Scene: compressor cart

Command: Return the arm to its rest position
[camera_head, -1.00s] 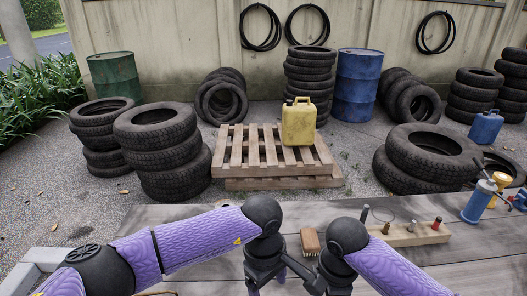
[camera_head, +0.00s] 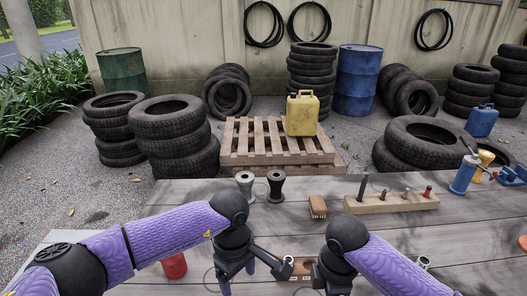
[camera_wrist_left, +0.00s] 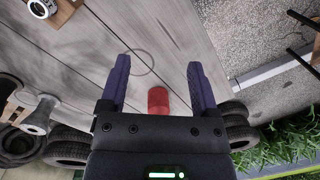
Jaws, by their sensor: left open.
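My left arm reaches in from the left over the grey plank table (camera_head: 480,228). Its gripper (camera_head: 256,274) is low at the front of the table; in the left wrist view the gripper (camera_wrist_left: 160,82) has its two purple fingers wide apart with nothing held. A red cylinder (camera_head: 173,265) stands left of it, partly behind my arm; it also shows in the wrist view (camera_wrist_left: 158,100), apart from the fingers. My right gripper (camera_head: 332,284) is at the lower middle, its fingers cut off by the frame edge.
A grey spool-shaped part (camera_head: 245,183) and a dark one (camera_head: 276,187) stand at the table's back edge. Nearby are a brush (camera_head: 317,206), a wooden block with pegs (camera_head: 385,204) and a blue bottle (camera_head: 464,175). A small wooden board (camera_head: 298,268) lies between my grippers.

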